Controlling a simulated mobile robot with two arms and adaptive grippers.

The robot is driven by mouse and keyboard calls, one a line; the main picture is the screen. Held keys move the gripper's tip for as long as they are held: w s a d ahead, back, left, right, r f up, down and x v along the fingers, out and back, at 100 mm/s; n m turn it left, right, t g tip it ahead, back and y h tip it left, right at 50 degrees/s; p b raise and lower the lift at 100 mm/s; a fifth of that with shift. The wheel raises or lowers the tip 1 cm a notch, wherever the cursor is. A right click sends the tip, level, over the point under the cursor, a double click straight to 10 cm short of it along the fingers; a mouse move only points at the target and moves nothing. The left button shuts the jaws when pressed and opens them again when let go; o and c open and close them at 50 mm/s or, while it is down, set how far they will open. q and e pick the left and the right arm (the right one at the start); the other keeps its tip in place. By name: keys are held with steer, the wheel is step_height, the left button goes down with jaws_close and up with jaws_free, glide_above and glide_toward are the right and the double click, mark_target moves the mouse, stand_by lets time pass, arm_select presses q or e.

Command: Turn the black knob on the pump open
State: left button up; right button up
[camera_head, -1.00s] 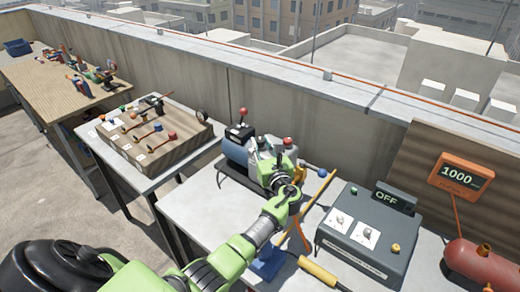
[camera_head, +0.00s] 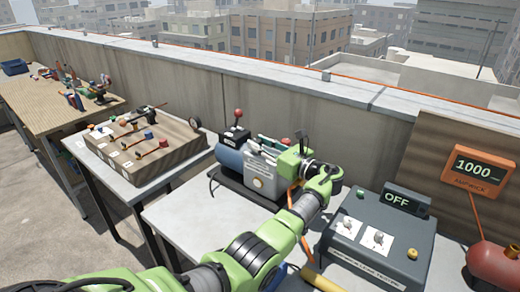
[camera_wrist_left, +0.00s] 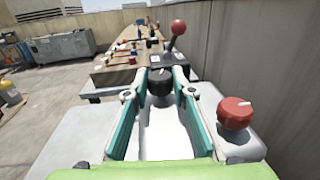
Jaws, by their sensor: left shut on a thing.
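The pump (camera_head: 257,182) stands on the near table, with a blue motor (camera_head: 229,159) at its left and a grey body. My left gripper (camera_head: 266,145) reaches over the pump top from the right, fingers pointing left. In the left wrist view, the black knob (camera_wrist_left: 160,83) with a pale mark sits between the tips of the left gripper (camera_wrist_left: 160,92), which is shut on it. A red knob (camera_wrist_left: 236,112) is just right of the fingers, outside them. In the head view the fingers hide the black knob. My right gripper is out of view.
A red-ball lever (camera_wrist_left: 177,32) on a black box stands just beyond the black knob. A grey control box (camera_head: 378,240) with an OFF display is right of the pump. An orange gauge reading 1000 (camera_head: 480,172) and a red tank (camera_head: 497,268) are further right. A concrete wall runs behind.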

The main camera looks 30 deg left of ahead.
mark_target(259, 142)
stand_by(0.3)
arm_select(q)
steer(key=o, duration=1.1)
steer(key=shift+a, duration=0.1)
step_height(259, 142, up, 10)
steer(key=shift+f, duration=0.1)
